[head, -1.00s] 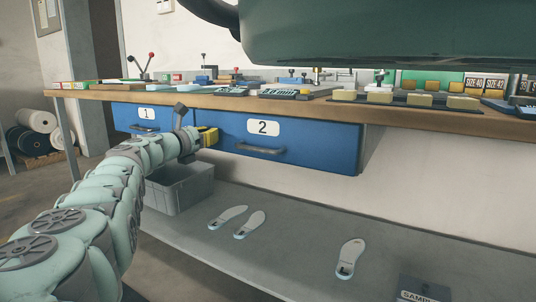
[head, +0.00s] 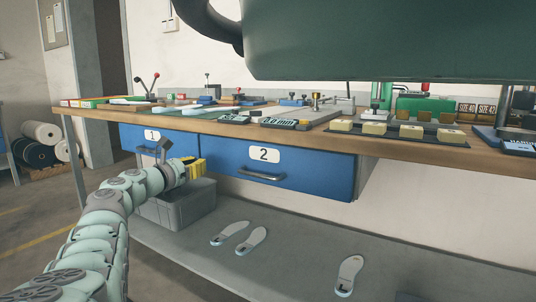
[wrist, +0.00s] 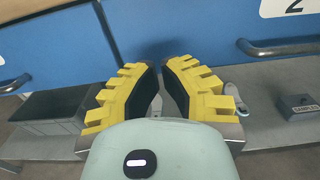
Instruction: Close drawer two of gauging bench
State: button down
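Drawer two (head: 320,172) is a blue front with a white "2" label and a grey bar handle (head: 262,176), under the bench top.
Drawer one (head: 130,137) is to the left, with its own handle. A grey bin (head: 180,208) and pale insoles (head: 252,240) are on the lower shelf (head: 310,255). The wooden bench top (head: 420,147) above holds gauges and blocks. A dark green body (head: 350,45) hangs across the top.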

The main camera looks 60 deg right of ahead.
jog(key=a+p, duration=0.3)
jog(key=a, duration=0.4)
jog(key=shift+s+a, duration=0.35)
